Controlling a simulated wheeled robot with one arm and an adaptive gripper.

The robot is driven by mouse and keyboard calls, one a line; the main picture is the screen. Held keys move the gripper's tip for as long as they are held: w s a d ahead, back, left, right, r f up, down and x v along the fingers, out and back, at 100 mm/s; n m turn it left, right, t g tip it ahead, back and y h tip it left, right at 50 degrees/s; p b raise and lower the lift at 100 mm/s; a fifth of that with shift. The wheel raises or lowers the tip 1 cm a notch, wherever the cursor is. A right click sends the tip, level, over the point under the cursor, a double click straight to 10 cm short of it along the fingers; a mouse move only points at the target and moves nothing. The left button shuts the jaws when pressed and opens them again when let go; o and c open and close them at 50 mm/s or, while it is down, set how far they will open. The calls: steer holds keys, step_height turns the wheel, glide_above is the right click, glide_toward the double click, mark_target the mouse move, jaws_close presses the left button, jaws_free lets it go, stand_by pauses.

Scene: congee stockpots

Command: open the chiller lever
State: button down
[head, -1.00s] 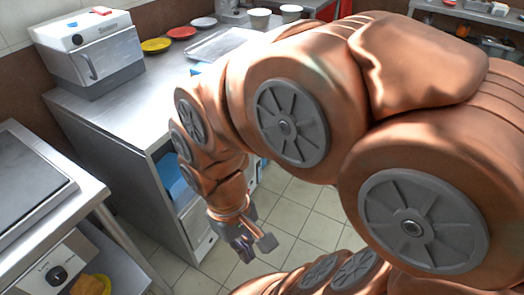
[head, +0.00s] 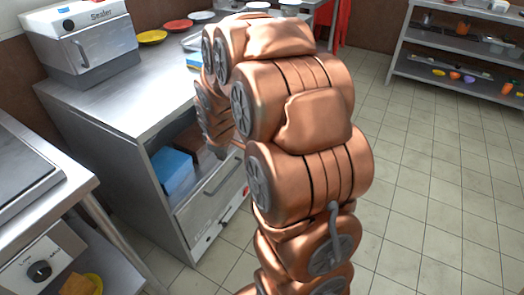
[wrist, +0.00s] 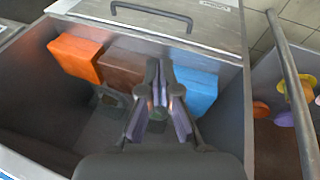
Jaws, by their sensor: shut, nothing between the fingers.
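A grey front panel (head: 205,205) with a long bar handle (head: 222,177) is below the steel counter in the head view. I take this for the chiller, but no separate lever can be made out. In the wrist view a dark looped handle (wrist: 150,14) is on a grey panel at the top. My gripper (wrist: 160,112) is shut and empty, in front of an open compartment (wrist: 30,85). It is apart from the looped handle, which lies beyond the fingertips. In the head view my arm hides most of the gripper.
The compartment holds an orange block (wrist: 76,58), a brown block (wrist: 135,72) and a blue block (wrist: 195,88). A grey bar (wrist: 293,95) runs along the right of the wrist view. A sealer (head: 85,45) stands on the counter (head: 125,92). Open tiled floor (head: 425,170) is at right.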

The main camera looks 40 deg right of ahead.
steer(key=w+d+f+n+t+b, duration=0.3)
steer(key=w+d+f, duration=0.45)
steer(key=d, duration=0.25)
steer(key=w+d+f+n+t+b, duration=0.35)
steer(key=w+d+f, duration=0.35)
steer(key=d+f, duration=0.25)
steer(key=s+d+f+n+t+b, duration=0.2)
steer(key=s+d+f+t, duration=0.1)
steer(key=f, duration=0.4)
steer(key=s+d+f+n+t+b, duration=0.2)
steer(key=s+d+f+t, duration=0.1)
steer(key=d+f, duration=0.3)
steer(key=shift+s+d+f+n+t+h, duration=0.2)
steer(key=shift+s+f+n+t+h, duration=0.15)
steer(key=shift+t, duration=0.3)
steer(key=w+d+b, duration=0.5)
steer(key=w, duration=0.5)
steer(key=shift+w+d, duration=0.2)
